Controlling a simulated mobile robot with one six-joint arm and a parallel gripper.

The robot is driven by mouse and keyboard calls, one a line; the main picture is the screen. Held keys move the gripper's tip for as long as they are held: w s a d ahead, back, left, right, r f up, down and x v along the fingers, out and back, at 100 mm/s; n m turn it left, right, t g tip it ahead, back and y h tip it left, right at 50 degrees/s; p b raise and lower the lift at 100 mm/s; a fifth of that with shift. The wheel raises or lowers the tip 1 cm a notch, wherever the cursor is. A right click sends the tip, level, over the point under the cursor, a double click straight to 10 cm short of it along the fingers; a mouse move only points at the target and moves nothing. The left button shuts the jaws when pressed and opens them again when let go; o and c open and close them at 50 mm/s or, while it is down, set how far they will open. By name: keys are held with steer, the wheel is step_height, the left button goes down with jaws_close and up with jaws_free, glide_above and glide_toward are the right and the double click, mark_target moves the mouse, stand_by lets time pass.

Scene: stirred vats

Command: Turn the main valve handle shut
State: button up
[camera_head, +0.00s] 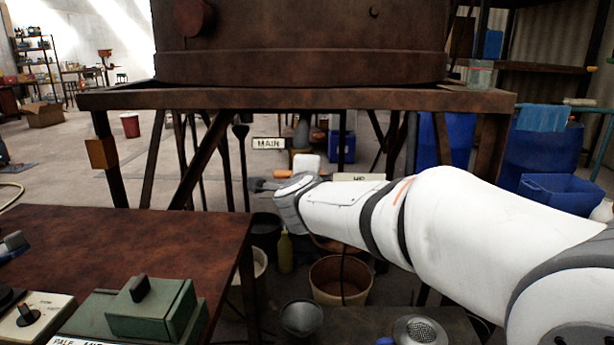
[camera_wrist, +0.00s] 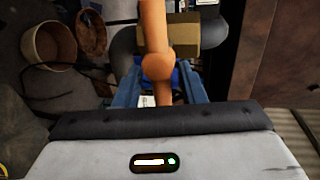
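An orange valve handle (camera_wrist: 155,35) runs down the middle of the wrist view, over a dark pipe and a brass-coloured block. Its lower end lies between the two blue fingers of my gripper (camera_wrist: 160,82), with a gap showing beside it, so the gripper looks open around the handle. In the head view my gripper (camera_head: 260,184) is under the vat stand, just below the white MAIN sign (camera_head: 268,143). A small orange part (camera_head: 276,178) shows by the fingers there. My arm hides much of the pipework behind it.
The rusty vat stand (camera_head: 300,98) spans above my arm, with its legs and braces on both sides. A brown table (camera_head: 130,240) stands at front left. A bucket (camera_head: 340,280) and a yellow bottle (camera_head: 285,254) stand below my gripper. Blue bins (camera_head: 560,192) stand at right.

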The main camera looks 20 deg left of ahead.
steer(key=p+v, duration=0.1)
steer(key=v, duration=0.6)
steer(key=shift+s+p, duration=0.3)
steer(key=shift+p, duration=0.1)
steer(key=shift+d+r, duration=0.15)
steer(key=shift+r, duration=0.05)
steer(key=s+d+r+n+g+y+p, duration=0.3)
steer(key=d+r+n+p, duration=0.4)
steer(key=d+n+p, duration=0.55)
steer(key=s+d+n+g+h+p, duration=0.3)
steer(key=s+d+g+h+p, duration=0.3)
steer(key=s+d+p, duration=0.8)
steer(key=s+d+g, duration=0.3)
steer(key=d, duration=0.2)
steer(key=shift+s+g+h, duration=0.25)
steer(key=shift+g+h, duration=0.15)
steer(key=shift+d, duration=0.15)
